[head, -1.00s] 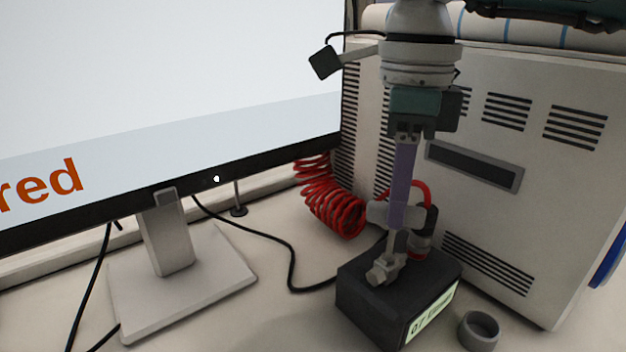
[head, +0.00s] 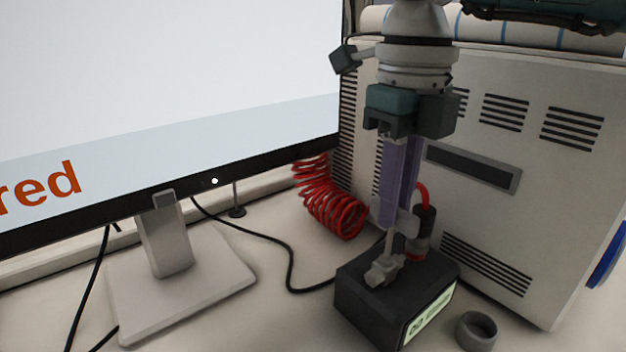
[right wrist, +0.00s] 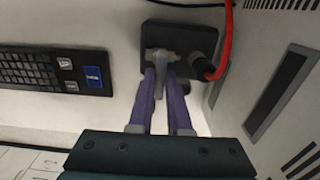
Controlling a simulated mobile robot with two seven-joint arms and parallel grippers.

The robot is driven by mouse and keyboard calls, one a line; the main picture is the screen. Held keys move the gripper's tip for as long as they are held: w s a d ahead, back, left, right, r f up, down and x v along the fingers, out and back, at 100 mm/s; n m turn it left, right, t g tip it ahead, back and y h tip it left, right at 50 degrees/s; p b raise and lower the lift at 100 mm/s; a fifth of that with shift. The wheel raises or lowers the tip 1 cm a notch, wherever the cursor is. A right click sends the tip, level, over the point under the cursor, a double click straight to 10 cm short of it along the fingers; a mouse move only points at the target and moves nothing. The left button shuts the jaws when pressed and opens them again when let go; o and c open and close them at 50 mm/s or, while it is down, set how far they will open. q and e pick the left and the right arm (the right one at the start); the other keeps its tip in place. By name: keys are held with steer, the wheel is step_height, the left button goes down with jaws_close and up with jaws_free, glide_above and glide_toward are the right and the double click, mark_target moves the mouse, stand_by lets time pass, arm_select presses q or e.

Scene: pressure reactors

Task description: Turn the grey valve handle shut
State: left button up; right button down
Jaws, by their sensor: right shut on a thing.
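The grey valve handle (head: 408,222) stands on a stem above a black box (head: 365,300) with a lit display. My right gripper (head: 397,214) points straight down from above, its purple fingers shut on the handle. In the right wrist view the handle (right wrist: 161,60) shows between the two fingertips (right wrist: 161,80), above the dark box (right wrist: 190,38). The fingers hide part of the handle in the head view. My left gripper is in neither view.
A red coiled hose (head: 328,203) lies behind the box, and a red tube joins a black fitting (head: 422,228) beside the handle. A large grey cabinet (head: 490,220) stands close behind. A monitor (head: 180,90) is left; a small grey ring (head: 477,330) lies at front right.

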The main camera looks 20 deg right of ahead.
stand_by(0.4)
steer(key=c, duration=0.9)
jaws_free()
steer(key=shift+o, duration=0.2)
steer(key=shift+r, duration=0.1)
arm_select(q)
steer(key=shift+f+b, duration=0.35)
steer(key=shift+b, duration=0.05)
arm_select(e)
step_height(320, 180, up, 10)
